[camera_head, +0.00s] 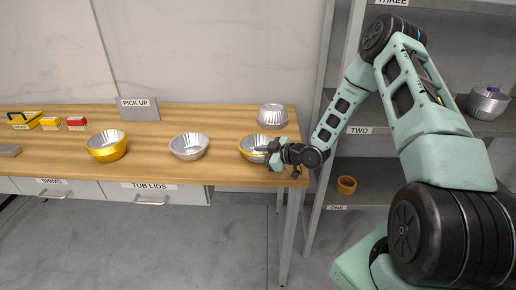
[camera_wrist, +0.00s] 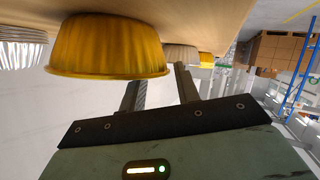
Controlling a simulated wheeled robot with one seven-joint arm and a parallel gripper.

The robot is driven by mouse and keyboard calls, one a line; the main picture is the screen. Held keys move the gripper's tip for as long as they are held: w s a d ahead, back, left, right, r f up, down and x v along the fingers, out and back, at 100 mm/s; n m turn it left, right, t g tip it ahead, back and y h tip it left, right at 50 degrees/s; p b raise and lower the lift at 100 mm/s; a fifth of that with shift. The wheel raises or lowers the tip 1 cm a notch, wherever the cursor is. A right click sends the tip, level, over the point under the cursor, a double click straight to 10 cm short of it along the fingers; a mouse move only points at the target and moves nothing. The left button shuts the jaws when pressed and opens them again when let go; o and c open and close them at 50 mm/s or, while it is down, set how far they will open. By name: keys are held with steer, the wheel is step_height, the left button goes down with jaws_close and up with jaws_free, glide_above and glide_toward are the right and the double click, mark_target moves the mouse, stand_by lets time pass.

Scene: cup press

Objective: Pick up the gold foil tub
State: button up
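Two gold foil tubs with silvery insides stand on the wooden table in the head view. One gold foil tub (camera_head: 249,155) is at the table's right end, and a second gold tub (camera_head: 106,152) is farther left. My gripper (camera_head: 269,150) is at the right side of the right-hand tub, partly covering it. In the wrist view, this gold tub (camera_wrist: 105,45) looms close, upside down in the picture. My gripper (camera_wrist: 158,82) is open there, its two fingers apart with nothing clearly held between them. Whether a finger touches the tub cannot be told.
A silver tub (camera_head: 189,147) stands between the gold ones. A PICK UP sign (camera_head: 139,109) stands at the back of the table (camera_head: 225,174). A shelf rack (camera_head: 385,178) is to the right.

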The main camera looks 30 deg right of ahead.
steer(key=shift+x, duration=1)
jaws_close()
steer(key=shift+r, duration=0.15)
